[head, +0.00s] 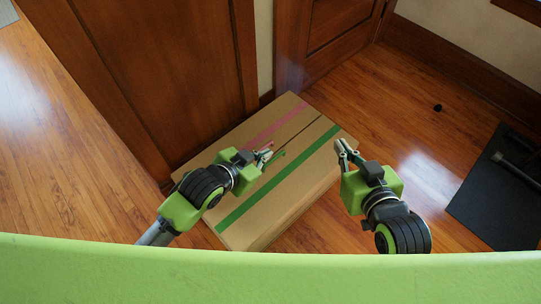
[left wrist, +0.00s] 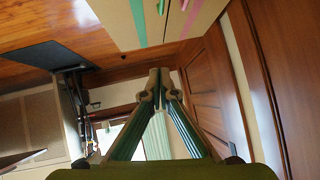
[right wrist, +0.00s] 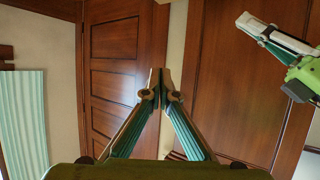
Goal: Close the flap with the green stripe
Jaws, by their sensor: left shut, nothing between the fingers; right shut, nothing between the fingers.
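A cardboard box (head: 310,172) stands on the floor. Its flap with the green stripe (head: 258,182) is on the near right side and looks flat, about level with the flap with the pink stripe (head: 258,136). A thin dark seam lies between them. Small green and reddish tabs show near the seam; the left wrist view has the green stripe (left wrist: 138,22) at its top. My left gripper (head: 268,153) is shut and empty over the box top near the seam. My right gripper (head: 342,147) is shut and empty by the box's right corner; whether it touches is unclear.
Wooden doors (head: 165,70) and a wall stand close behind and left of the box. A black mat (head: 490,200) with a dark object lies at the right. A small black item (head: 437,107) is on the floor. The wooden floor right of the box is mostly free.

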